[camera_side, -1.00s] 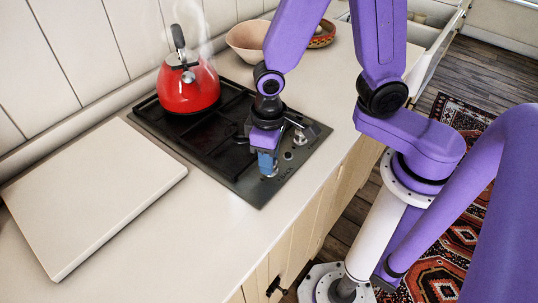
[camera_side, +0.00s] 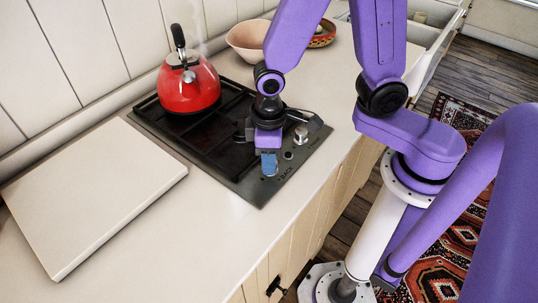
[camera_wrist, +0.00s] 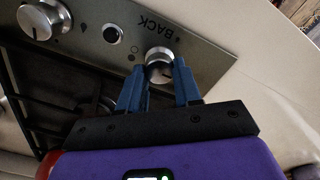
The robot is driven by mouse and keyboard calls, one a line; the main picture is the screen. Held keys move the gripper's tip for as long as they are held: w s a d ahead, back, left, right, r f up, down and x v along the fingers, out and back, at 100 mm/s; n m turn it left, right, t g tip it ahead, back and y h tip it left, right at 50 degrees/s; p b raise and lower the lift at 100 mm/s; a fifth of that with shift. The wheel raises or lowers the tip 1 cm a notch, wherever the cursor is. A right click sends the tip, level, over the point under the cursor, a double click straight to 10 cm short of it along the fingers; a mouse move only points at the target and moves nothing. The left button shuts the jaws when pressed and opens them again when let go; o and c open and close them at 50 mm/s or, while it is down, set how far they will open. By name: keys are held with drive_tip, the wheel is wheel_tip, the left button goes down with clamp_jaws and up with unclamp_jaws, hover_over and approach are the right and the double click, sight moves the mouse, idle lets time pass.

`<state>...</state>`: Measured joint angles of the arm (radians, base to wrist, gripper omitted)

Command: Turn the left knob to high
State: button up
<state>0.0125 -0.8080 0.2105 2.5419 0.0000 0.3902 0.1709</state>
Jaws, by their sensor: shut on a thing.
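The left knob (camera_wrist: 158,55) is a round silver knob on the hob's metal control strip, next to the printed word "BACK" in the wrist view. My gripper (camera_wrist: 159,70) has its two blue fingers on either side of this knob and is shut on it. In the side view my gripper (camera_side: 269,170) points down at the near-left end of the strip, and its fingers hide most of the knob. The knob's pointer mark cannot be made out, so its setting is unclear.
Another silver knob (camera_wrist: 38,20) and a small round button (camera_wrist: 113,34) sit along the same strip. A red kettle (camera_side: 189,87) stands on the back of the black hob (camera_side: 222,165). A pale board (camera_side: 90,195) lies left. Bowls (camera_side: 248,38) stand behind.

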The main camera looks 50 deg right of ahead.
drive_tip(key=o, duration=0.8)
drive_tip(key=shift+c, duration=0.2)
drive_tip(key=shift+r, duration=0.1)
wheel_tip(320, 180, up, 17)
drive_tip(key=shift+r, duration=0.15)
drive_tip(key=s+d+f+n, duration=0.5)
drive_tip(key=s+d, duration=0.4)
drive_tip(key=s, duration=0.3)
drive_tip(key=shift+d+f, duration=0.4)
drive_tip(key=shift+f, duration=0.45)
